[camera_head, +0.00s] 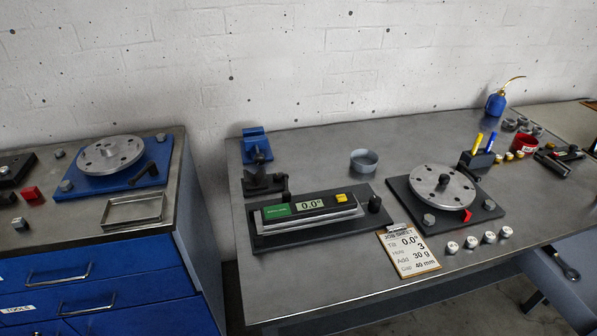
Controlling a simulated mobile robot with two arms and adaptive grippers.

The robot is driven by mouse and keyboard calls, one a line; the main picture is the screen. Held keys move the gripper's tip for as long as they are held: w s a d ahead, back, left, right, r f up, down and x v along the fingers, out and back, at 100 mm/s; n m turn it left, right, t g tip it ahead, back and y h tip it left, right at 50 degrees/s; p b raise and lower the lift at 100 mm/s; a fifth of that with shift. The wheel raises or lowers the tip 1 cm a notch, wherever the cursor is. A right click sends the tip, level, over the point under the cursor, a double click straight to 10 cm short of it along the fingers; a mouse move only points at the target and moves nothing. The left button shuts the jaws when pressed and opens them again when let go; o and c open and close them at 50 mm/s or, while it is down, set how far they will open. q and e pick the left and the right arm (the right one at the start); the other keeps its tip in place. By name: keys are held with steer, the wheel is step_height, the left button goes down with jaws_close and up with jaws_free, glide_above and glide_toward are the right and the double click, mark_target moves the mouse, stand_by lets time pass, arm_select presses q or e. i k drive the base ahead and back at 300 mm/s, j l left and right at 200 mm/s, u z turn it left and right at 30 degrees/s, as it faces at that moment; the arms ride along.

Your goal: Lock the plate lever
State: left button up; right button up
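A black base plate (312,238) lies on the grey workbench and carries a silver bar with a digital level (309,206) that reads 0.0°. A short black upright lever (286,189) stands at the plate's back edge, left of the level's middle. I cannot tell whether the lever is locked. Neither of my grippers is in view.
To the right, a silver rotor disc (442,187) sits on a dark base with a red pointer. A job card (408,251) and several weights (471,242) lie near the front edge. A blue vise (257,146) and grey cup (364,161) stand behind. A gap separates the blue cabinet (110,275).

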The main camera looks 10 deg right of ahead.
mark_target(286, 195)
steer(key=l+u, duration=0.7)
steer(key=l, duration=0.1)
